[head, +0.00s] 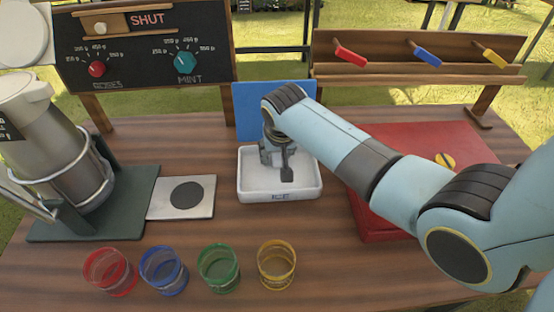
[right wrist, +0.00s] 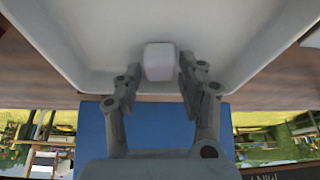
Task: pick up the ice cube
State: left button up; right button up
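The ice cube (right wrist: 159,61) is a small pale block in the right wrist view, lying in the white tray (head: 252,188) marked ICE. My right gripper (right wrist: 158,75) is open, with one finger on each side of the cube. A gap shows between the cube and the left finger; the right finger is close to it, and I cannot tell whether they touch. In the head view my right gripper (head: 279,172) reaches down into the tray and hides the cube. My left gripper is not in view.
A blue panel (head: 262,120) stands behind the tray. Red, blue, green and yellow cups (head: 277,266) stand in front. A red box (head: 420,150) lies under my right arm. A metal machine (head: 60,140) and a square plate (head: 205,187) are at left.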

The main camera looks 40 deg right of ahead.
aim_at(278, 158)
jog(key=c, duration=0.5)
jog(key=shift+r, duration=0.15)
jog(key=shift+r, duration=0.25)
jog(key=v, duration=0.3)
jog(key=shift+w+d+r, duration=0.1)
jog(key=shift+w+r, duration=0.05)
jog(key=shift+r, duration=0.3)
jog(key=s+a+r, duration=0.1)
jog(key=s+r, duration=0.1)
jog(key=s, duration=0.1)
jog(key=s+a+r, duration=0.1)
jog(key=s+r, duration=0.1)
jog(key=s, duration=0.2)
jog(key=s+a+r, duration=0.1)
jog(key=s+r, duration=0.1)
jog(key=s, duration=0.1)
jog(key=shift+s+a+r+p, duration=0.15)
jog(key=shift+a+r+p, duration=0.1)
jog(key=shift+r+p, duration=0.05)
jog(key=shift+f, duration=0.1)
